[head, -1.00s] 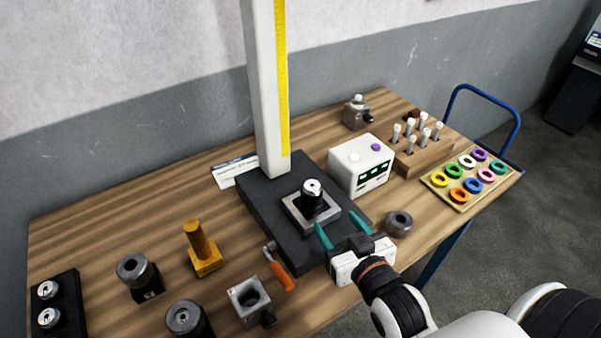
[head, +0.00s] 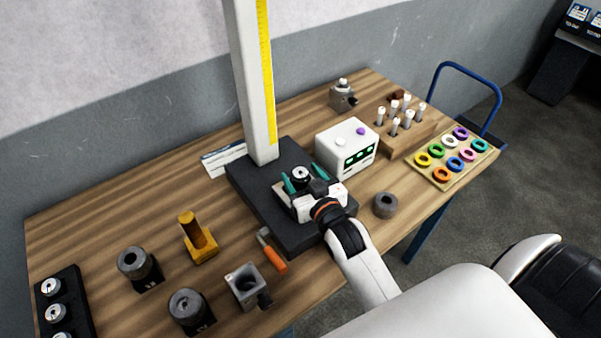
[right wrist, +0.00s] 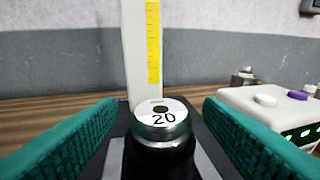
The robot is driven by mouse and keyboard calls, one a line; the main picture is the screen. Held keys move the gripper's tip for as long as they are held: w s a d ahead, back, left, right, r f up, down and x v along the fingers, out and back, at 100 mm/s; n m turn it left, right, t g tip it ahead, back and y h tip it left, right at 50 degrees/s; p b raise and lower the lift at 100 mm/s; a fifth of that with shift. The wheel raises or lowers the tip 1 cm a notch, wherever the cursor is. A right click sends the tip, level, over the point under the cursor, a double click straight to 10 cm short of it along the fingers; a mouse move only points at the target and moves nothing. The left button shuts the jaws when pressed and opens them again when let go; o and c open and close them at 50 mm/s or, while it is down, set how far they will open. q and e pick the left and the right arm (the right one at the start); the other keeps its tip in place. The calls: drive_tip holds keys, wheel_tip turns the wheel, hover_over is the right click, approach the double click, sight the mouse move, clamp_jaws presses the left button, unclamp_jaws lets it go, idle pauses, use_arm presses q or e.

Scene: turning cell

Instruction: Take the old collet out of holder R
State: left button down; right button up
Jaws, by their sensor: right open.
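A silver collet-like disc marked 20 (right wrist: 160,120) sits upright in the top of a black holder (right wrist: 160,162), on the dark base of the tall measuring column. The disc also shows in the head view (head: 301,174). I see no letter R on this holder. My right gripper (head: 304,182) has its teal fingers open, one on each side of the disc. In the right wrist view (right wrist: 162,108) there are gaps between both fingers and the disc. The holder's lower part is hidden by my gripper in the head view. My left gripper is not in view.
The white column (head: 250,85) rises behind the disc. A white box with green displays (head: 346,148) stands close at the right. A grey ring (head: 385,205), an orange-handled tool (head: 272,256) and two dark holders (head: 138,264) lie around the base.

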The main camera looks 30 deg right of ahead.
drive_tip(key=shift+w+f, duration=0.2)
drive_tip(key=shift+w, duration=0.55)
drive_tip(key=shift+r, duration=0.1)
drive_tip(key=c, duration=1.1)
